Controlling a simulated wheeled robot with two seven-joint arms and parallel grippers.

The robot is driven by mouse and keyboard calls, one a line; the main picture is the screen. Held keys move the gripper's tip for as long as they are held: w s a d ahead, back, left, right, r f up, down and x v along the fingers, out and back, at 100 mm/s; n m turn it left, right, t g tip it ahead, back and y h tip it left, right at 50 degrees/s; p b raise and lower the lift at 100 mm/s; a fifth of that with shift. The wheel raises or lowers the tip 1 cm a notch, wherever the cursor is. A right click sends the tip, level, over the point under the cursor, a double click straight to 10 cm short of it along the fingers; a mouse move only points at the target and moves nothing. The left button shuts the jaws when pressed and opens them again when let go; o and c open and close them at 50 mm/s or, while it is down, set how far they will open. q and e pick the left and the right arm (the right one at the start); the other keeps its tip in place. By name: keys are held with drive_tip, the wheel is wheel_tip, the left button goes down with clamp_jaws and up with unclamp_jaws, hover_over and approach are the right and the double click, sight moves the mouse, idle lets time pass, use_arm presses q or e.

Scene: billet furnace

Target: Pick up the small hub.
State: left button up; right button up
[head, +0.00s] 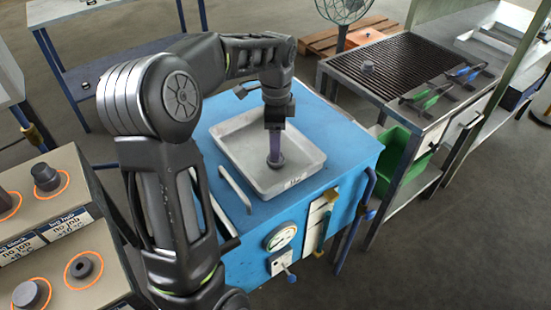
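My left gripper (275,148) points straight down into a pale grey tray (232,128) on the blue cabinet. A small dark round piece (276,161) is at its fingertips, low in the tray; it may be the small hub, but its shape is mostly hidden. I cannot tell whether the fingers are closed on it. A dark ringed hub with a centre hole (84,267) lies in an orange circle on the left bench. A dark stepped piece (27,294) sits in another circle. My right gripper is not in view.
The blue cabinet (340,150) has a gauge (281,237) and handles. Left bench (60,215) carries labels and another dark piece (46,177). A green bin (392,150) is below.

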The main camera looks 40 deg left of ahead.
use_arm(q)
drive_tip(key=shift+f, duration=0.35)
drive_tip(key=shift+f+p, duration=0.3)
drive_tip(key=shift+f, duration=2.3)
clamp_jaws()
